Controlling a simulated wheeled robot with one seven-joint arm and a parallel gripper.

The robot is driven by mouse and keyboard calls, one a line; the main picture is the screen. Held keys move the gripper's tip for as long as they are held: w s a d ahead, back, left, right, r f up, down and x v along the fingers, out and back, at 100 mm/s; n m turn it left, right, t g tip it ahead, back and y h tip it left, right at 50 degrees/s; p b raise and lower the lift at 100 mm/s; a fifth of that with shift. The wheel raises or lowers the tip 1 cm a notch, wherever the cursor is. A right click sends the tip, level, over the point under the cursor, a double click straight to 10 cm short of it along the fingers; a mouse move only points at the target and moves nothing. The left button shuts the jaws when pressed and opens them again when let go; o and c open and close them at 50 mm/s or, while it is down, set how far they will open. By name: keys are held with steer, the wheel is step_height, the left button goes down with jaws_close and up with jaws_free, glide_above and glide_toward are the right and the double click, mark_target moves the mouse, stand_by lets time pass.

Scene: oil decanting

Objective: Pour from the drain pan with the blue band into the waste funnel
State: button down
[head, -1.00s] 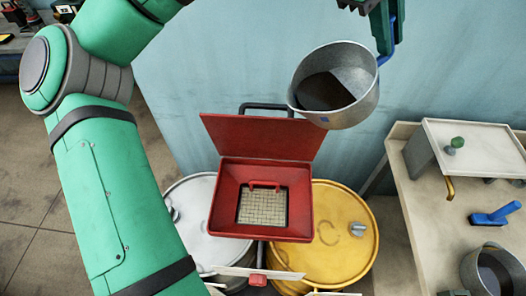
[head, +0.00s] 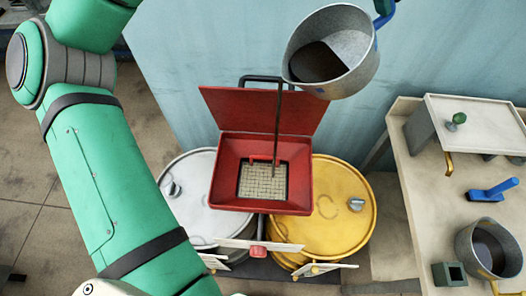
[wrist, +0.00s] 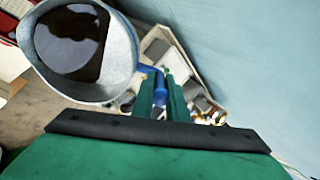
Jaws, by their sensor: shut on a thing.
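The drain pan (head: 335,75) is a grey metal pan with a blue handle, held tilted to the left, high above and right of the funnel. No blue band shows clearly on it now. Dark oil lies inside it; it also shows in the wrist view (wrist: 122,75). A thin dark stream (head: 279,125) runs from its left lip down into the red waste funnel (head: 225,180). The stream meets the mesh near its upper right part. The funnel's lid is open behind it. My gripper (wrist: 163,88) is shut on the pan's blue handle, seen in the wrist view.
A white drum (head: 190,215) and a yellow drum (head: 345,225) stand below the funnel. A bench (head: 440,205) at right holds a second pan (head: 465,245) with dark liquid, a blue handle (head: 492,190) and a small raised shelf (head: 470,108). The blue wall is close behind.

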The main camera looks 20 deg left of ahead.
steer(key=shift+s+a+r, duration=0.1)
steer(key=shift+a+r, duration=0.05)
steer(key=shift+a, duration=0.05)
stand_by(0.3)
steer(key=shift+s, duration=0.25)
steer(key=shift+s+a+r+t+h, duration=0.25)
steer(key=shift+a+t+h, duration=0.15)
steer(key=shift+a+h, duration=0.1)
stand_by(0.6)
steer(key=shift+s+a+r+t+h+p, duration=0.25)
steer(key=shift+s+a+t+h+p, duration=0.6)
steer(key=shift+s+a, duration=0.3)
stand_by(1.0)
steer(key=shift+s+a+r+h, duration=0.35)
steer(key=shift+s+a+r, duration=0.1)
steer(key=shift+a+r, duration=0.05)
steer(key=shift+s+a+r+t+h, duration=0.3)
steer(key=shift+s+a+r+t, duration=0.1)
steer(key=shift+a+t, duration=0.1)
steer(key=shift+s+a+f, duration=0.1)
steer(key=shift+s+a, duration=0.2)
steer(key=shift+a, duration=0.05)
stand_by(0.3)
